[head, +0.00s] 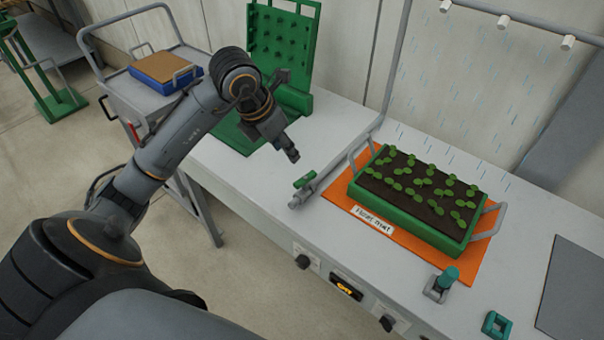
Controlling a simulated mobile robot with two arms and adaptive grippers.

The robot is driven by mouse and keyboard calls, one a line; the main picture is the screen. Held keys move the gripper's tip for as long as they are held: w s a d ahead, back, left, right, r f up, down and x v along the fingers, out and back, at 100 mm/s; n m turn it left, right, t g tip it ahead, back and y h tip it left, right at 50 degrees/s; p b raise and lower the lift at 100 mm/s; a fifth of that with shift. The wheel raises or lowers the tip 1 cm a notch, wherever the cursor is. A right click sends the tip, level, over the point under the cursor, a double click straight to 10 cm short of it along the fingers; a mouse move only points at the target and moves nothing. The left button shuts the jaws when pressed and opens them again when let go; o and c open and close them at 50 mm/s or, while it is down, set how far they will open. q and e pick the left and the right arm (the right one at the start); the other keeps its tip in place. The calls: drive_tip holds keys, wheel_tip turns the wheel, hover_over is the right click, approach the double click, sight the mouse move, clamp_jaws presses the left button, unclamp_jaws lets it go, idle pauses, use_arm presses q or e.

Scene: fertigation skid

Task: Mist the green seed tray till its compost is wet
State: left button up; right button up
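The green seed tray (402,228) stands on an orange mat (345,194) on the bench, with a wire handle at each end. Its compost (385,168) looks dark brown and carries several rows of green seedlings. Thin blue streaks of water fall around and behind the tray, below a rail with white nozzles (503,21). A grey pipe valve with a green lever (304,180) lies on the bench left of the mat. My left gripper (291,154) is above and behind that valve, apart from it; its finger opening is too small to tell. My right gripper is out of view.
A green pegged stand (284,45) is at the back left of the bench. A trolley (133,97) with a blue tray (165,84) stands beyond my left arm. Knobs and a small lit display (346,288) are on the bench front. Teal fittings (496,325) and a grey plate (578,290) lie at right.

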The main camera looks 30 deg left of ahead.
sight(304, 178)
use_arm(q)
drive_tip(key=p+x, duration=0.1)
drive_tip(key=x, duration=1.2)
drive_tip(key=shift+d+f+p, duration=0.15)
drive_tip(key=shift+f+p, duration=0.15)
drive_tip(key=shift+p, duration=0.1)
clamp_jaws()
